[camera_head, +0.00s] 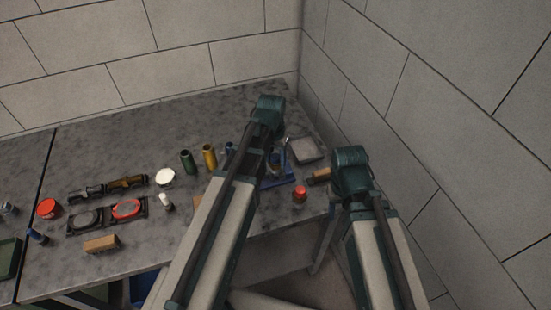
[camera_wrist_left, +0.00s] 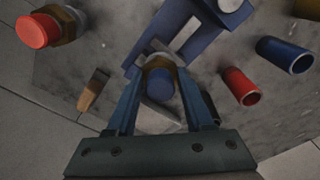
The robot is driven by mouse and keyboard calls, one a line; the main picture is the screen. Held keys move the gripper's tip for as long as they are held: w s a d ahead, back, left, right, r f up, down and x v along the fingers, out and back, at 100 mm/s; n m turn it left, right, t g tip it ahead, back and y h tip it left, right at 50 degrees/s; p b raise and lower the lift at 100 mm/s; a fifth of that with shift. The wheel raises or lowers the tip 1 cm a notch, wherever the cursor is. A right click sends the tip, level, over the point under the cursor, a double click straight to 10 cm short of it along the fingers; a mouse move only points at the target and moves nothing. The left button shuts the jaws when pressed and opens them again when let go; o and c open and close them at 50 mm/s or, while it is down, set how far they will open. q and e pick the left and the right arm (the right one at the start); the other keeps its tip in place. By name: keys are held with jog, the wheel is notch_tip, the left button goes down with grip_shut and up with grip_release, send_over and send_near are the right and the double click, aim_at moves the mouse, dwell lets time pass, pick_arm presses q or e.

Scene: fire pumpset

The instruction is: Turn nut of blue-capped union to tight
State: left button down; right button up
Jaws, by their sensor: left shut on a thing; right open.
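In the left wrist view a blue-capped union (camera_wrist_left: 162,86) with a brass-coloured nut stands against a blue holder (camera_wrist_left: 190,38). My left gripper (camera_wrist_left: 160,84) is shut on its nut, one finger on each side of the blue cap. The nut's far side is hidden. In the head view my left arm covers the union, and part of the blue holder (camera_head: 290,172) shows beside the arm. My right arm comes in at the right in the head view, but its fingers do not show.
A red-capped fitting (camera_head: 300,193) and a brown block (camera_head: 319,175) stand near the holder. Green (camera_head: 187,161) and yellow (camera_head: 209,157) tubes stand to the left. A grey tray (camera_head: 304,150) lies behind, near the walls. The left wrist view shows a red tube (camera_wrist_left: 240,87) and a blue tube (camera_wrist_left: 285,54).

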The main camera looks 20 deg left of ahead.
pick_arm(q)
jog(key=m, duration=0.3)
jog(key=shift+m, duration=2.2)
jog(key=shift+c, duration=1.4)
grip_release()
jog(key=shift+r, duration=0.1)
notch_tip(320, 180, up, 14)
jog(key=p, duration=1.3)
jog(key=shift+s+a+f+p, duration=0.2)
jog(key=shift+s+a+p, duration=0.05)
jog(key=shift+a+p, duration=0.15)
